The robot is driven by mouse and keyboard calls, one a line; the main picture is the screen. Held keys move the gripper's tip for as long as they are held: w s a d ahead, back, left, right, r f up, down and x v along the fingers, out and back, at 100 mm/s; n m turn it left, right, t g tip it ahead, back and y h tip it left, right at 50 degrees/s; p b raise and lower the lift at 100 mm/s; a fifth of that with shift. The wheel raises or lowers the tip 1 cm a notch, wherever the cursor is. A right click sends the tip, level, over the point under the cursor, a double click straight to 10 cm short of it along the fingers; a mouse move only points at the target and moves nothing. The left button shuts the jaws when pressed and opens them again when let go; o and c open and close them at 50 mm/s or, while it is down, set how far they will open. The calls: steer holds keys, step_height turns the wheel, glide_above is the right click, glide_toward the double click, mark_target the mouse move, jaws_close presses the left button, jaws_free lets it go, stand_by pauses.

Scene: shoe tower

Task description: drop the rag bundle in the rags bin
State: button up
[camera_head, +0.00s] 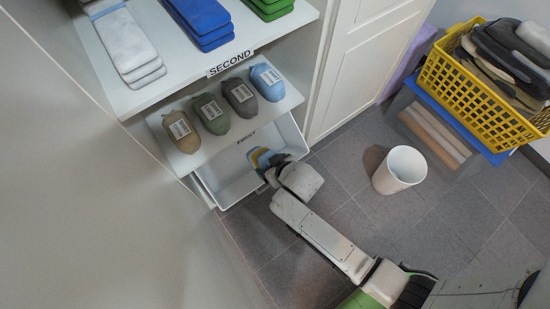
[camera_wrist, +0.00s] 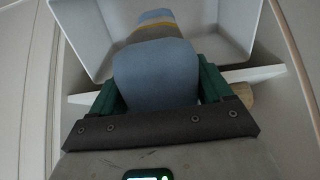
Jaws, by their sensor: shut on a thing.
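My gripper (camera_head: 272,168) is shut on a rag bundle (camera_head: 261,157), blue-grey with a yellow band. In the wrist view the bundle (camera_wrist: 157,70) sits between the green fingers (camera_wrist: 158,88) and points away from the camera. It shows against the open white bin (camera_wrist: 215,22) under the lower shelf; the head view shows this bin (camera_head: 222,190) too, with the bundle at its right part. I cannot tell whether the bundle touches it. A white round bucket (camera_head: 400,170) stands on the floor to the right. No readable label shows which one is the rags bin.
The lower shelf (camera_head: 160,122), marked FIRST, holds several labelled rolls. The shelf above (camera_head: 130,100), marked SECOND, holds folded white, blue and green stacks. Floor (camera_head: 345,205) around the bucket is clear.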

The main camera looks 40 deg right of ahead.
steer(key=shift+b+x, duration=5.55)
steer(key=shift+x, duration=0.35)
steer(key=b+x, duration=0.4)
steer(key=b, duration=0.1)
steer(key=shift+w+f, duration=0.2)
steer(key=o, duration=1.5)
steer(key=p+v, duration=0.4)
steer(key=v, duration=0.6)
steer(key=shift+s+r+p, duration=0.3)
steer(key=shift+p, duration=0.05)
